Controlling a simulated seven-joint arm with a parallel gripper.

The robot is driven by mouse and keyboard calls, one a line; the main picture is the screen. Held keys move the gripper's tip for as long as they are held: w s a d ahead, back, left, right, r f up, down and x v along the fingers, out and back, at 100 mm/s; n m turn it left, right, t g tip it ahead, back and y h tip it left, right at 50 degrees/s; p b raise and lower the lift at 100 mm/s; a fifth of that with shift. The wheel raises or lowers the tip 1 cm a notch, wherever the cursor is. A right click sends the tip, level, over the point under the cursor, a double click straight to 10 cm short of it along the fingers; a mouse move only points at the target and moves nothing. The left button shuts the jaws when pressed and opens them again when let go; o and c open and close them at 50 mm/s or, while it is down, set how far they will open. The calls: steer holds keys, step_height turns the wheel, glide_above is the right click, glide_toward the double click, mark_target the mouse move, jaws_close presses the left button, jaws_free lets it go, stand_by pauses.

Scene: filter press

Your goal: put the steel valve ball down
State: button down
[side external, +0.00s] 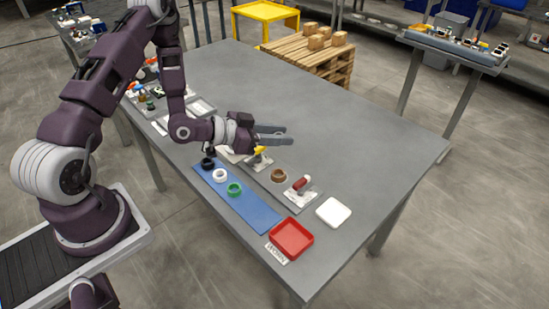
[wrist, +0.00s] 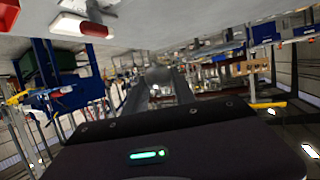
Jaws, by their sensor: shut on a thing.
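My gripper (side external: 280,134) is held level above the grey table, with its fingers pointing right in the side view. In the wrist view a grey, shiny round shape, which looks like the steel valve ball (wrist: 158,75), sits between the fingers. The jaws are shut on it. In the side view I cannot make the ball out clearly between the fingers. The gripper is above and beyond the blue mat (side external: 262,215), near a yellow-handled piece (side external: 260,151).
Black (side external: 208,163), white (side external: 220,175) and green (side external: 235,189) rings stand on the mat. A brown ring (side external: 279,175), a red-handled valve (side external: 300,185), a white pad (side external: 334,212) and a red tray (side external: 291,237) lie nearby. The table's far side is clear.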

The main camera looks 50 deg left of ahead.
steer(key=r, duration=0.8)
steer(key=shift+s+a, duration=0.25)
steer(key=shift+a, duration=0.15)
steer(key=s+r+n+y, duration=0.1)
steer(key=s+r, duration=0.2)
steer(key=r, duration=0.4)
steer(key=shift+m+h, duration=0.3)
steer(key=shift+h, duration=0.1)
steer(key=w+f, duration=0.1)
steer(key=f, duration=0.3)
steer(key=w+f, duration=0.1)
steer(key=f, duration=0.2)
steer(key=shift+w, duration=0.35)
steer(key=f, duration=0.6)
steer(key=d+f, duration=0.1)
steer(key=f, duration=0.2)
steer(key=shift+w+f, duration=0.1)
steer(key=shift+w, duration=0.25)
steer(key=shift+m, duration=0.3)
step_height(320, 180, down, 10)
steer(key=shift+r, duration=0.1)
steer(key=c, duration=1)
jaws_free()
steer(key=shift+c, duration=0.2)
